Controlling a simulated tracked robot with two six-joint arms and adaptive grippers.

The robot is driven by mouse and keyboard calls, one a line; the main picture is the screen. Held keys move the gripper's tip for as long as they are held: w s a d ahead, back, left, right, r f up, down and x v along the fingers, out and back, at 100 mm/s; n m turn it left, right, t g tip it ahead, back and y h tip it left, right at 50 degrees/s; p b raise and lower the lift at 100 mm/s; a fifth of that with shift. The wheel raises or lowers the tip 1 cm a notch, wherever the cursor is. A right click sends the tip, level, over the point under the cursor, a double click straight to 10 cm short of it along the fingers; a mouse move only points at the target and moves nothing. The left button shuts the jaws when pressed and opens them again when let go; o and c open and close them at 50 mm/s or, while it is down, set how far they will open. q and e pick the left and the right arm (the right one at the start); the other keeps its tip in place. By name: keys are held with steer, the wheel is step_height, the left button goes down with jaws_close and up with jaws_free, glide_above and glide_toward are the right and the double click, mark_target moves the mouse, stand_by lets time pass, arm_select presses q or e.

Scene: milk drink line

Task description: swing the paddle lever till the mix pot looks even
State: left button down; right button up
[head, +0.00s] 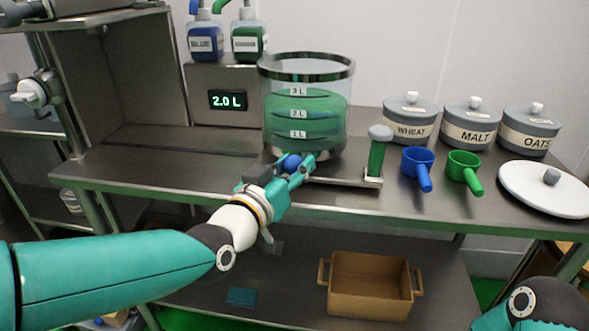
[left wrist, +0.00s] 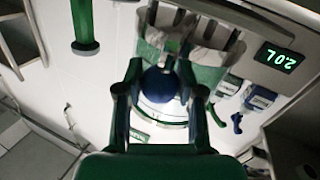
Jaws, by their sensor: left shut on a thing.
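The mix pot (head: 305,130) is a clear vessel with a dark rim and marks from 1 L to 3 L. Its green contents show darker bands, with green and pale patches in the left wrist view (left wrist: 207,75). A blue ball knob (head: 291,162), apparently the paddle lever's end, is in front of the pot's base. My left gripper (head: 298,168) is shut on this knob; the left wrist view shows the knob (left wrist: 160,84) between both fingers. The lever's shaft is mostly hidden. My right gripper is out of view; only part of my right arm shows at bottom right.
A display (head: 228,100) reads 2.0 L. A green post with a grey cap (head: 377,150) stands right of the pot. Blue (head: 417,160) and green (head: 464,168) scoops, several lidded jars and a white lid (head: 548,190) are further right. A brown crate (head: 369,285) sits below.

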arm_select(q)
steer(key=c, duration=0.7)
jaws_free()
steer(key=shift+w, duration=0.1)
steer(key=v, duration=1.2)
